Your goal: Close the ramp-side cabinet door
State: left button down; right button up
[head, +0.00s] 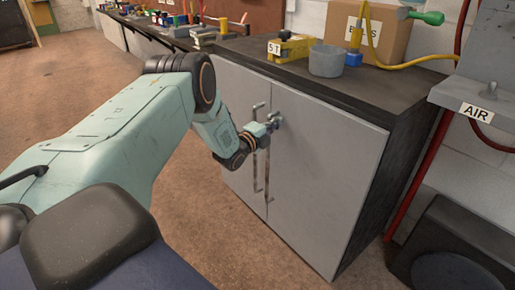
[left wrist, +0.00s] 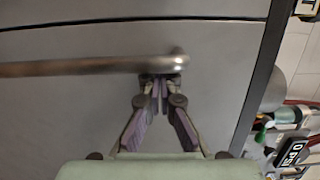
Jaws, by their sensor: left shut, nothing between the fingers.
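The cabinet has two grey doors, a left door (head: 233,110) and a right door (head: 325,160), each with a vertical bar handle near the middle seam. Both doors look flush or nearly flush; I cannot tell a small gap. Which one is the ramp-side door is not marked. My left gripper (head: 276,121) is at the upper end of the handles, in front of the right door. In the left wrist view its shut fingertips (left wrist: 160,84) are beside the end of a metal handle (left wrist: 100,67), with nothing held. Contact with the door is unclear. My right gripper is not in view.
The dark countertop (head: 400,97) holds a yellow tool (head: 290,48), a grey cup (head: 326,61) and a cardboard box (head: 367,32). A red pipe (head: 423,165) and an AIR panel (head: 477,110) stand at right. Brown floor (head: 80,85) is open at left.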

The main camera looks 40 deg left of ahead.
pick_arm(q)
jog(key=shift+w+r, duration=0.35)
jog(key=shift+r, duration=0.25)
jog(key=s+f, duration=0.1)
jog(key=s, duration=1.1)
jog(key=shift+s, duration=0.3)
